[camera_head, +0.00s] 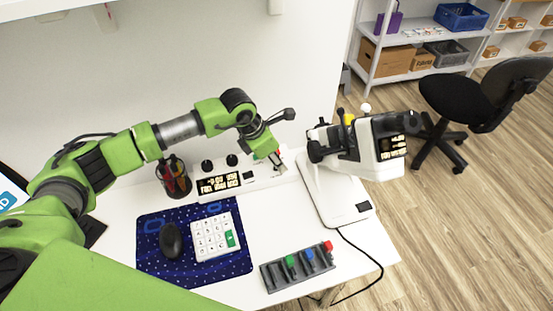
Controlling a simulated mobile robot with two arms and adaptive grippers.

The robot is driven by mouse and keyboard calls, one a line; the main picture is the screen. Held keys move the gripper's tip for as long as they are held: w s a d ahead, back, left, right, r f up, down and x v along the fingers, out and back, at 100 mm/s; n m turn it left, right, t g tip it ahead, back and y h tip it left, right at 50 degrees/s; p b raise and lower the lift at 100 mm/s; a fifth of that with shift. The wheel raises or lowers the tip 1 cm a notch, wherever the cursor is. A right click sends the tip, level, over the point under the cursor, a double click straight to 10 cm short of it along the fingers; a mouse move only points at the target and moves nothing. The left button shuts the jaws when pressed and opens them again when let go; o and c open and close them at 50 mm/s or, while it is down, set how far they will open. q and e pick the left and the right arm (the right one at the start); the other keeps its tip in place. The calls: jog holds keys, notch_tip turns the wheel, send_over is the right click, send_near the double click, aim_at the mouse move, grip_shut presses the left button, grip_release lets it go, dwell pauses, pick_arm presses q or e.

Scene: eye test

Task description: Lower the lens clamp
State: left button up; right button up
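A white and black eye-test instrument (372,150) stands on a white base at the right of the table, its head tilted, with a lit display on its right side. Black parts, a yellow piece and a white knob show at its top left. I cannot tell which part is the lens clamp. My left gripper (281,162) points down at the back of the table, left of this instrument and at the right end of a low white device (250,178) with a lit panel. Its fingers are small and partly hidden, so their opening is unclear. My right gripper is out of view.
A blue mat (150,255) holds a black mouse (171,240) and a white keypad (214,236). A dark rack (273,276) with coloured knobs lies at the front edge. A pen cup (174,178) stands at the back. A black chair (470,100) is beyond the table.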

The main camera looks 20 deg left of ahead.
pick_arm(q)
grip_shut()
jog(key=shift+w+d+g+y, duration=0.15)
jog(key=shift+d+g+y, duration=0.15)
jog(key=shift+g+y, duration=0.15)
jog(key=shift+w+d+f+y+b, duration=0.15)
jog(key=shift+d+y+b, duration=0.05)
jog(key=shift+y+b, duration=0.15)
jog(key=shift+w+d+f+g+y+b, duration=0.15)
jog(key=shift+d+f+g+y+b, duration=0.1)
jog(key=shift+g+y+b, duration=0.4)
jog(key=shift+y, duration=0.35)
jog(key=shift+r, duration=0.1)
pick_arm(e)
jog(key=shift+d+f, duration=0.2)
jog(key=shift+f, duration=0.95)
pick_arm(q)
jog(key=shift+g, duration=0.3)
